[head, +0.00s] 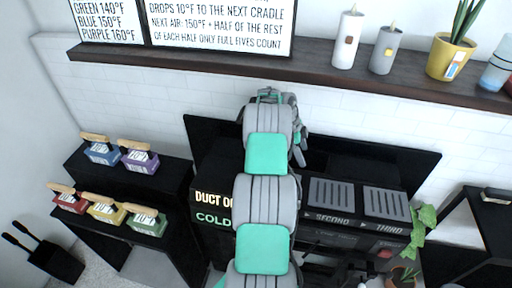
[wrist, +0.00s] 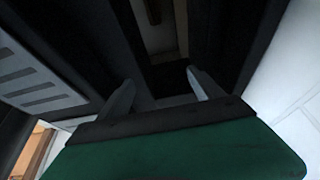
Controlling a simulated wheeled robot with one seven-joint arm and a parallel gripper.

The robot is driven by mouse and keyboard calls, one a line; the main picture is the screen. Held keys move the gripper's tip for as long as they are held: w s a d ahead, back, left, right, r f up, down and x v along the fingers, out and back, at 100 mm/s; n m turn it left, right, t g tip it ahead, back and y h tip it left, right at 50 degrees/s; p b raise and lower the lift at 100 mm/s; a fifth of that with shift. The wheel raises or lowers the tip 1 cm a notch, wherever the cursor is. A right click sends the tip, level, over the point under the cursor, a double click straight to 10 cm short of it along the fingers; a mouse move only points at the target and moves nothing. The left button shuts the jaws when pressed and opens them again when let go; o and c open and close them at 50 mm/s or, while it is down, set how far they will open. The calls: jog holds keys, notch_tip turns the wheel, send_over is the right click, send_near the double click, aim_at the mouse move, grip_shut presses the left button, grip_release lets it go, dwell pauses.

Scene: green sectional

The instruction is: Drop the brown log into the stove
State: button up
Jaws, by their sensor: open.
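The black stove (head: 350,228) stands against the back wall, with grey slotted plates marked SECOND and THIRD and a sign reading DUCT and COLD. My grey and green arm covers its left part. My gripper is hidden behind the arm in the head view. In the wrist view my gripper (wrist: 158,92) is open, with nothing between its two grey fingers. It points into a narrow dark gap. A brownish piece (wrist: 162,35) shows deep in this gap beyond the fingertips, apart from them. I cannot tell whether it is the brown log. No brown log shows clearly in the head view.
Coloured labelled blocks with wooden handles, such as the blue one (head: 101,153) and the red one (head: 68,203), stand on black shelves at left. A dark wall shelf (head: 300,76) with candles and a plant runs above. A white wall (wrist: 300,95) is close at right of my gripper.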

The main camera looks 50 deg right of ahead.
jog(key=s+a+r+b, duration=0.3)
jog(key=a+r, duration=0.1)
jog(key=a, duration=0.3)
jog(key=w+a+r+n, duration=0.1)
jog(key=w+a+n, duration=0.1)
jog(key=w+a+r+n+t+h+b, duration=0.1)
jog(key=w+a+r+n, duration=0.1)
jog(key=w, duration=0.1)
jog(key=w+a+r+n, duration=0.2)
jog(key=w, duration=0.1)
jog(key=shift+w+a+t+h+b, duration=0.25)
jog(key=shift+a+t+h+b, duration=0.05)
jog(key=shift+a+h+b, duration=0.1)
jog(key=w+a+r+n+t+b, duration=0.1)
jog(key=w+a+r+n+t, duration=0.1)
jog(key=w+a+n, duration=0.4)
jog(key=a+r, duration=0.1)
jog(key=a, duration=0.3)
jog(key=shift+w+a+r+n+h, duration=0.15)
jog(key=shift+w+r+n+h, duration=0.15)
jog(key=shift+r+n, duration=0.1)
